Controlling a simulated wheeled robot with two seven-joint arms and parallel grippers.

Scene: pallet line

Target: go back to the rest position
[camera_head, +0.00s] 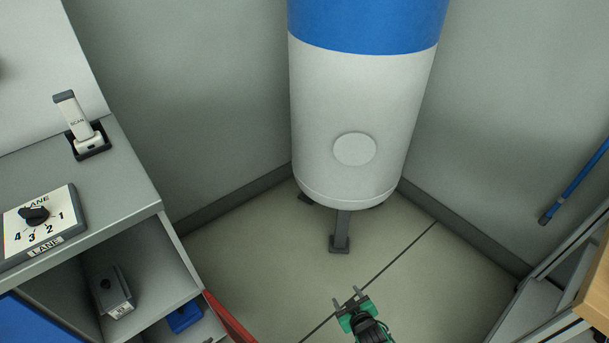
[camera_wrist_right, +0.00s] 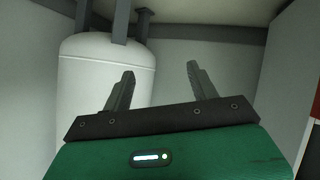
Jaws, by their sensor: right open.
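My right gripper (camera_head: 350,298) is at the bottom middle of the head view, green with dark fingers, over the bare floor. Its fingers are apart with nothing between them. In the right wrist view the gripper (camera_wrist_right: 158,88) shows the same open, empty fingers, with the white tank behind them. My left gripper is not in either view.
A white and blue tank (camera_head: 355,110) on legs stands in the corner ahead. At left is a grey bench (camera_head: 125,185) with a scanner (camera_head: 78,122), a lane dial (camera_head: 38,218) and shelves below. A wooden-topped surface (camera_head: 597,290) is at right. The middle floor is clear.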

